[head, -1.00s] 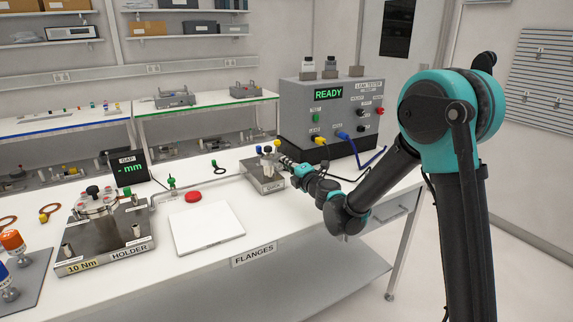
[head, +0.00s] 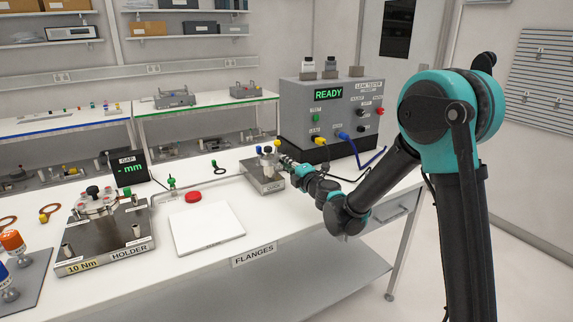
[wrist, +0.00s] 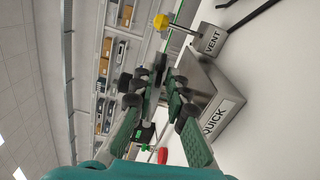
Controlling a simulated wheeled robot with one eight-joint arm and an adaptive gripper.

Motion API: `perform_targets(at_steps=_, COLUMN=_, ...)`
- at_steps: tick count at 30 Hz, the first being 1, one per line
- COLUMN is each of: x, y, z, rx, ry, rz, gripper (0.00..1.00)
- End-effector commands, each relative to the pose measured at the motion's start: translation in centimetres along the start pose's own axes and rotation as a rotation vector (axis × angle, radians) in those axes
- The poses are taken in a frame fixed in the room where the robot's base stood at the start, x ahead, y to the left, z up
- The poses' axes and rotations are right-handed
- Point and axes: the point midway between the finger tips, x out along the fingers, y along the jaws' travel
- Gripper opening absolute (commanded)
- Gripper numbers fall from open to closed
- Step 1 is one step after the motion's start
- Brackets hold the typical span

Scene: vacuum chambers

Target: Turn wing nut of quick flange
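The quick flange block (head: 262,178) is a grey metal box labelled QUICK near the back of the white table. It also shows in the wrist view (wrist: 226,104). A small metal fitting stands on it, but the wing nut is too small to make out clearly. My gripper (head: 285,163) is at the right side of this fitting. In the wrist view my gripper (wrist: 156,93) has its two green-padded fingers apart, with a grey metal part between or beyond the tips. Whether the fingers touch that part is not clear.
A yellow-knobbed VENT fitting (wrist: 161,22) stands close to the block. The leak tester (head: 335,115) reads READY behind it, with cables on the table. A white pad (head: 207,229), red button (head: 193,197) and HOLDER fixture (head: 105,240) lie left.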

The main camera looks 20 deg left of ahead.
Motion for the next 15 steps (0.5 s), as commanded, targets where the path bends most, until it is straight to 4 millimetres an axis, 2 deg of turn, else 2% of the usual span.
perform_targets(at_steps=5, x=-0.2, y=0.0, z=0.0, rx=0.000, ry=0.000, rz=0.000, gripper=0.14)
perform_targets(at_steps=8, x=-1.0, y=0.0, z=0.0, rx=0.000, ry=-0.001, rz=0.000, gripper=0.14)
perform_targets(at_steps=15, x=-5.5, y=0.0, z=0.0, rx=0.000, ry=0.000, rz=0.001, gripper=0.14)
